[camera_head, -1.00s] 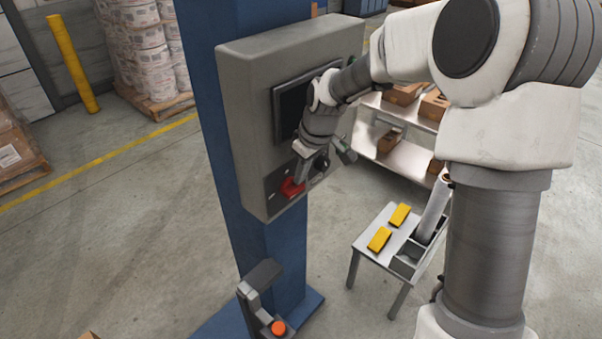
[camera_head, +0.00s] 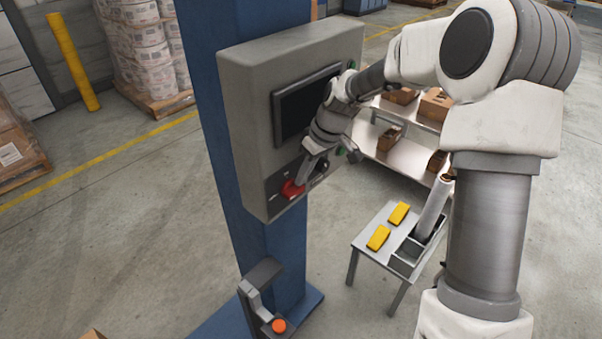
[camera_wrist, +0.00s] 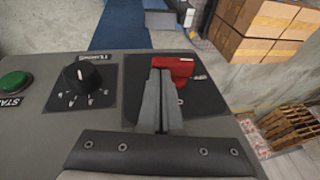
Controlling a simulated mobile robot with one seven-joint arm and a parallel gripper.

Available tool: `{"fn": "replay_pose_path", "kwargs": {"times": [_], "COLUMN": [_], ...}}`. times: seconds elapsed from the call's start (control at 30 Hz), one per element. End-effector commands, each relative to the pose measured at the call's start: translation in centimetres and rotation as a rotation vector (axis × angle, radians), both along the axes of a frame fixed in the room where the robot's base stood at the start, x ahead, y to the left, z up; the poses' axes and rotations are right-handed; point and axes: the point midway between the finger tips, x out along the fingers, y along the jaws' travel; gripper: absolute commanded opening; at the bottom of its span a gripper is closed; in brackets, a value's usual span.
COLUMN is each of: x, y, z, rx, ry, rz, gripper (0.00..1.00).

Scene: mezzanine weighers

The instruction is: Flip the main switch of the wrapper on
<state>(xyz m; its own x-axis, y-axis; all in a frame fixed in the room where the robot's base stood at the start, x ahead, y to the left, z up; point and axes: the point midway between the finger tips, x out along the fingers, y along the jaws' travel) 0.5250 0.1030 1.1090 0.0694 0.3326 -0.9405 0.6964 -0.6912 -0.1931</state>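The main switch is a red handle (camera_wrist: 182,66) on a dark plate in the wrist view; in the head view it is a red spot (camera_head: 291,189) low on the grey control box (camera_head: 242,95). My gripper (camera_wrist: 160,76) is at the handle, its two fingers close together, with their tips against or just in front of its left part. No red shows between the fingers. The handle's bar lies crosswise in the wrist view, with a part running down right of the fingers. Whether the fingers touch it, I cannot tell.
A black rotary knob (camera_wrist: 86,78) and a green start button (camera_wrist: 14,84) sit left of the switch in the wrist view. The box has a dark screen (camera_head: 303,104) and hangs on a blue column (camera_head: 223,150). A small table (camera_head: 371,262) with yellow blocks stands to the right.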

Motion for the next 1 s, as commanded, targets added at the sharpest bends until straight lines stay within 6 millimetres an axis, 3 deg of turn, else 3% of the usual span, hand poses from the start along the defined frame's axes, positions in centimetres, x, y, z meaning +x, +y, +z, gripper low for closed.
{"fn": "replay_pose_path", "kwargs": {"times": [0.87,1.0], "x": [1.4,1.3], "y": [-1.4,-1.4], "z": [-3.3,-3.7], "rx": [0.527,0.531], "ry": [0.528,0.536], "rz": [0.000,0.001], "gripper": [0.00,0.00]}}
